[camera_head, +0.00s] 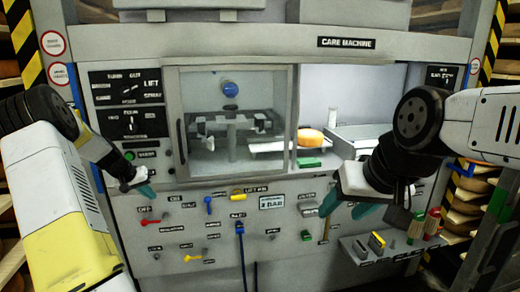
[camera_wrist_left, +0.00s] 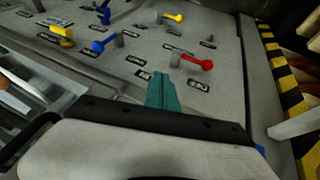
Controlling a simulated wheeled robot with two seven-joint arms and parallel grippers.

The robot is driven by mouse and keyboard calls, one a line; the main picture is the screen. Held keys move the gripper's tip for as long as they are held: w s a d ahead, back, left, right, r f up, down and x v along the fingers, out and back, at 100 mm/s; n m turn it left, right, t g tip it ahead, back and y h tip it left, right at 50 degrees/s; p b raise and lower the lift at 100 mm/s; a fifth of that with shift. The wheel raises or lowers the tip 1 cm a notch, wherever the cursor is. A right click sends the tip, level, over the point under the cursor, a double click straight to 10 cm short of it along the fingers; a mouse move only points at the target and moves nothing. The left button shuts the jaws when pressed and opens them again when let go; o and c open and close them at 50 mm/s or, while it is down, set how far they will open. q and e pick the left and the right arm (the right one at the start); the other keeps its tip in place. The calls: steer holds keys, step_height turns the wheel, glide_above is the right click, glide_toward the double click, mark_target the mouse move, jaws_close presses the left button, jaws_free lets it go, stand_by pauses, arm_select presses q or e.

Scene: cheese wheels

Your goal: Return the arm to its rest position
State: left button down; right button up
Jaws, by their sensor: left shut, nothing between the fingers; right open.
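My left gripper (camera_head: 146,190) is at the left side of the care machine (camera_head: 190,222), in front of its lower panel. Its teal fingers are together with nothing between them, and they also show in the left wrist view (camera_wrist_left: 163,93). My right gripper (camera_head: 347,207) is in front of the panel's right part. Its teal fingers are apart and empty. Both arms reach forward from the sides of the head view.
The panel carries red (camera_head: 150,222), blue (camera_head: 209,204) and yellow levers (camera_head: 193,258). A small shelf (camera_head: 372,256) with coloured items juts out at lower right. Yellow-black striped posts (camera_wrist_left: 284,72) flank the machine.

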arm_select(q)
steer(key=s+d+r+m, duration=0.1)
steer(key=s+d+r, duration=0.5)
steer(key=d+r, duration=0.35)
steer(key=s+d+r+m, duration=0.1)
steer(key=s+d+r, duration=0.5)
steer(key=d+r, duration=0.3)
steer(key=s+d+r, duration=0.1)
steer(key=s+d, duration=0.4)
steer(key=s, duration=0.6)
steer(key=s+d+m, duration=0.1)
steer(key=s+d, duration=0.5)
steer(key=s, duration=0.6)
steer(key=shift+r, duration=0.4)
steer(key=shift+d, duration=0.1)
